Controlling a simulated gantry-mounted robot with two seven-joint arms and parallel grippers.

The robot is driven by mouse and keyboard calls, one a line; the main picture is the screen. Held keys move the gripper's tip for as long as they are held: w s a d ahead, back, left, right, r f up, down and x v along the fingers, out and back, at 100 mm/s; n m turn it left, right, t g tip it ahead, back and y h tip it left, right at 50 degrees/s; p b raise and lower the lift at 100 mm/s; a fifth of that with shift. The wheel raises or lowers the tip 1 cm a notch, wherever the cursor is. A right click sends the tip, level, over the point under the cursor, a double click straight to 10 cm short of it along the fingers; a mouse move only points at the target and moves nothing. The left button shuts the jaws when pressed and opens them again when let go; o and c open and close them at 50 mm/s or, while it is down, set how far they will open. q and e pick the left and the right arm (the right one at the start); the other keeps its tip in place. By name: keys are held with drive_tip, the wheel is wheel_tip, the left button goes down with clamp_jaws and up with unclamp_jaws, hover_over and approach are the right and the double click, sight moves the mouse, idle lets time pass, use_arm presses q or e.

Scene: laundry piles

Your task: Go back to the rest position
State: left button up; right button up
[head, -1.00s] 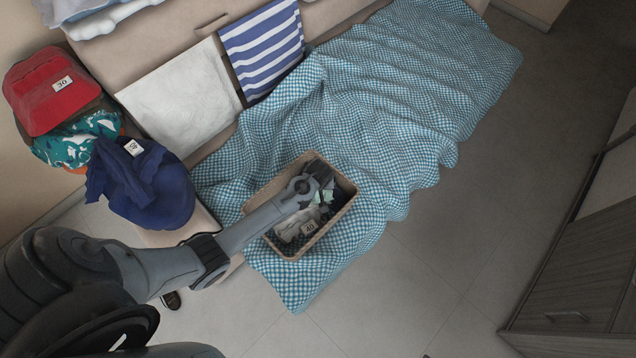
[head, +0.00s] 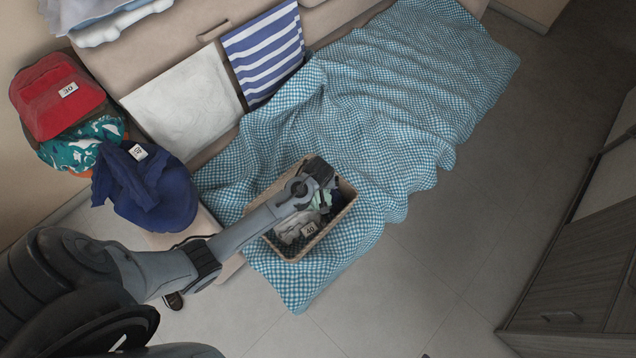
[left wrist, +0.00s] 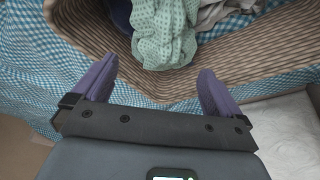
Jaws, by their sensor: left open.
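My left arm reaches in from the left in the head view, and my left gripper (head: 322,175) is over a tan basket (head: 285,254). In the left wrist view the left gripper (left wrist: 155,90) is open, its two purple fingers wide apart with nothing between them. The basket's woven wall (left wrist: 120,72) lies just past the fingertips. Inside it are a mint-green patterned cloth (left wrist: 162,35), whitish cloth and something dark. In the head view the arm hides part of the basket's contents. My right gripper is not in view.
The basket stands on a blue checked cover (head: 400,120) over a bench. To the left are a red bundle (head: 57,98), a teal patterned bundle (head: 80,150) and a navy bundle (head: 150,190). A white cloth (head: 185,100) and a striped cloth (head: 262,52) lie behind. A dark cabinet (head: 570,280) stands right.

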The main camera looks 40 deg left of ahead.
use_arm(q)
drive_tip(key=p+v, duration=0.2)
drive_tip(key=v, duration=0.4)
drive_tip(key=s+d+f+g, duration=0.1)
drive_tip(key=s+f+g, duration=0.1)
drive_tip(key=s+f, duration=0.55)
drive_tip(key=s+d+r+m+t+h, duration=0.1)
drive_tip(key=s+d+r+m, duration=0.1)
drive_tip(key=s+r, duration=0.35)
drive_tip(key=s+d+r+m+h, duration=0.1)
drive_tip(key=s+d+r+m, duration=0.15)
drive_tip(key=s, duration=0.55)
wheel_tip(320, 180, up, 48)
drive_tip(key=d+m+t+p, duration=0.1)
drive_tip(key=m+p, duration=0.5)
drive_tip(key=p, duration=3)
drive_tip(key=shift+w+d+t, duration=0.4)
drive_tip(key=shift+w+t, duration=0.05)
drive_tip(key=shift+t, duration=0.05)
